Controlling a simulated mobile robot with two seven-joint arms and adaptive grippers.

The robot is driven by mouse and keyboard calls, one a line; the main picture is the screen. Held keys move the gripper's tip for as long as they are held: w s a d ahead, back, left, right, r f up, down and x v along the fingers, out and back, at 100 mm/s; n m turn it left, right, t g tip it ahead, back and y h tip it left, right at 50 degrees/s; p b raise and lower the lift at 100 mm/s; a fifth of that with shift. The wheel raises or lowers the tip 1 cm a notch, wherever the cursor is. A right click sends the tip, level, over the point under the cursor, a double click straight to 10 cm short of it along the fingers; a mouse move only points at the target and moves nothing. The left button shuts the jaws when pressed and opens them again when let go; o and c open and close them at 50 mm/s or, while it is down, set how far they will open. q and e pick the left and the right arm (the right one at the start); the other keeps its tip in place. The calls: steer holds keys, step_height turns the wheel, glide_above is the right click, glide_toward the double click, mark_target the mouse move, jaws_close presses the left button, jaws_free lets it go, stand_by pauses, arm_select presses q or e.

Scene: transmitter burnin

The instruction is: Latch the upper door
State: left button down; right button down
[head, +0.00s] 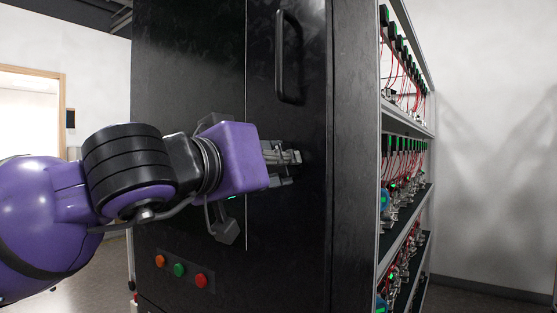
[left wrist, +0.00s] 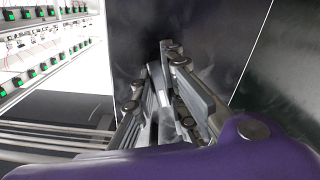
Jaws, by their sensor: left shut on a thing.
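The upper door (head: 283,120) is a tall black panel on the dark cabinet, with a long black bar handle (head: 289,58) high on it. It looks flush with the cabinet front. My left gripper (head: 295,160) reaches in from the left against the door's right part, below the bar handle. Its fingers are closed on a small latch part at the door face, which they mostly hide. In the left wrist view the gripper (left wrist: 170,95) points at the black door surface (left wrist: 215,35), its fingers close together. I cannot tell the latch's angle. My right gripper is not in view.
Orange, green and red buttons (head: 179,270) sit low on the cabinet front. An open rack (head: 406,125) with red wires and green-lit units stands along the right side. A white wall lies beyond it, and a doorway shows at far left.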

arm_select(q)
steer(key=shift+m+p, duration=0.3)
steer(key=shift+m, duration=1.1)
steer(key=shift+m, duration=0.7)
steer(key=c, duration=1.2)
jaws_free()
steer(key=shift+o, duration=0.2)
steer(key=v, duration=0.6)
steer(key=shift+b, duration=0.35)
